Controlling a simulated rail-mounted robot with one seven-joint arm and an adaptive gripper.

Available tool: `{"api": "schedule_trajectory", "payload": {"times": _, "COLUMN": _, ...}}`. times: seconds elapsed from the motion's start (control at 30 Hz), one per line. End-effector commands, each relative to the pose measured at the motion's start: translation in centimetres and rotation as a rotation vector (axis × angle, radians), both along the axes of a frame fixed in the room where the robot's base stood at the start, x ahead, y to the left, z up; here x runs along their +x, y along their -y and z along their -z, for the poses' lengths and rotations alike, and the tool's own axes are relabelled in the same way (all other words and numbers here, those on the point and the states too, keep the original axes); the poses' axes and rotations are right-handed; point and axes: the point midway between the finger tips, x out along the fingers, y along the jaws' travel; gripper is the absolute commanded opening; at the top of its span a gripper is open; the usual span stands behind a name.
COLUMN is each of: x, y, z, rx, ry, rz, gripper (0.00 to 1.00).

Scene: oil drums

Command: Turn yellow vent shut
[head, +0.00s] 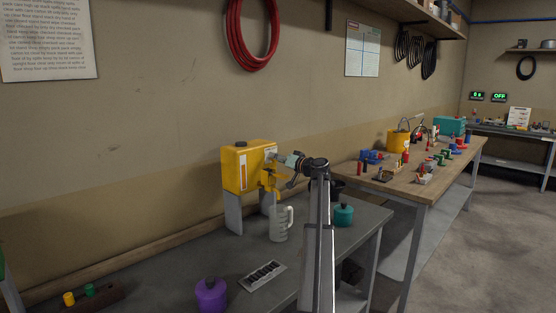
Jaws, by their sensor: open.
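A yellow oil drum (241,169) stands on grey legs on the grey bench by the wall. A small dark cap (241,144) sits on its top; I cannot tell from here whether this is the vent or how it is turned. A yellow tap (269,180) juts from the drum's right face. My gripper (277,158) is at that face, just above the tap, and hides part of it. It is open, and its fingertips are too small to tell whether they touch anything. A pale measuring jug (279,224) stands below the tap.
A purple pot (210,295), a teal pot (344,214) and a pale strip with dark marks (263,275) are on the grey bench (225,263).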

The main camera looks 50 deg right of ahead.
Motion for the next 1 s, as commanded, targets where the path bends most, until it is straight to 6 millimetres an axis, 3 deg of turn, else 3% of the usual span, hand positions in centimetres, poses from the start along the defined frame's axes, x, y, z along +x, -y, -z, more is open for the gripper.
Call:
{"api": "schedule_trajectory", "payload": {"times": 0.17, "x": -1.5, "y": -0.3, "z": 0.0, "rx": 0.0, "ry": 0.0, "rz": 0.0, "gripper": 0.59}}
{"api": "schedule_trajectory", "payload": {"times": 0.63, "x": -9.9, "y": -1.4, "z": 0.0, "rx": 0.0, "ry": 0.0, "rz": 0.002, "gripper": 0.59}}
{"api": "schedule_trajectory", "payload": {"times": 0.8, "x": -11.4, "y": -1.6, "z": 0.0, "rx": 0.0, "ry": 0.0, "rz": 0.0, "gripper": 0.59}}
{"api": "schedule_trajectory", "payload": {"times": 1.0, "x": -11.9, "y": -1.6, "z": 0.0, "rx": 0.001, "ry": 0.001, "rz": 0.0, "gripper": 0.59}}
